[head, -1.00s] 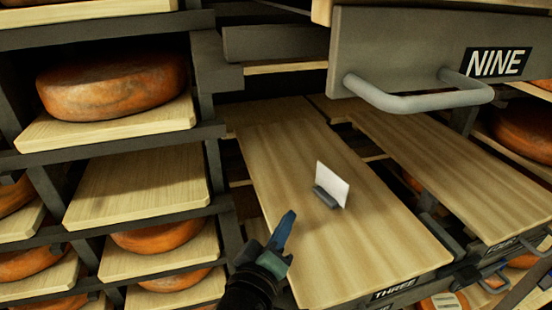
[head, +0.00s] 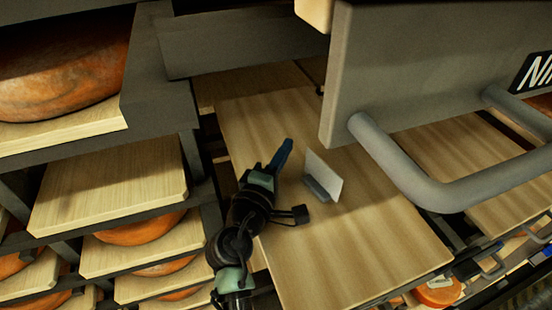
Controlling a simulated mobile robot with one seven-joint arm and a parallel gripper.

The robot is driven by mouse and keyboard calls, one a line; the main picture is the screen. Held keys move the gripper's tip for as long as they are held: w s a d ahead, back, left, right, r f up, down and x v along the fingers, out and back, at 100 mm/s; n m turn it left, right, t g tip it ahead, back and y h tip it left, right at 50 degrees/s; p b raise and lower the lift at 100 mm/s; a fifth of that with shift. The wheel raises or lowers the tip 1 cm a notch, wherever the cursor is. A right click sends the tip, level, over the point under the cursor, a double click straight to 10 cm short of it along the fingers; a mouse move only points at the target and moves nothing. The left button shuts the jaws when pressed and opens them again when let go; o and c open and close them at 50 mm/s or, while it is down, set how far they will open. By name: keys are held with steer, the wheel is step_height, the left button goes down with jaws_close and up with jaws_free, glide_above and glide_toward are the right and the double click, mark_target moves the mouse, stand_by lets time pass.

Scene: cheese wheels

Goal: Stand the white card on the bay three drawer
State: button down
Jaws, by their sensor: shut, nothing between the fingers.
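The white card (head: 325,173) stands upright, leaning slightly, in a small grey holder (head: 317,189). The holder rests on the wooden board of the bay three drawer (head: 345,255), which is pulled out. The drawer's label is not visible now. My gripper (head: 284,150) is shut and empty, with its blue fingers pointing up and away over the board. It is to the left of the card and apart from it in the picture.
The drawer front marked NINE (head: 425,85) juts out above at the right, with a thick grey handle (head: 440,190). Another pulled-out board (head: 465,150) lies behind that handle. Shelves with orange cheese wheels (head: 65,65) and an empty board (head: 110,185) fill the left.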

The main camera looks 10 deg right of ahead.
mark_target(322, 176)
steer(key=shift+w+d+r, duration=0.2)
steer(key=shift+w+d, duration=0.2)
steer(key=shift+w, duration=0.25)
steer(key=shift+s+d+p, duration=0.15)
steer(key=shift+s+p, duration=0.1)
steer(key=shift+p, duration=0.4)
steer(key=shift+s+d+f+p, duration=0.1)
steer(key=shift+s+d+p, duration=0.25)
steer(key=shift+s, duration=0.35)
steer(key=shift+s+d+p, duration=0.25)
steer(key=shift+s+p, duration=0.2)
steer(key=shift+s, duration=0.25)
steer(key=shift+f, duration=0.15)
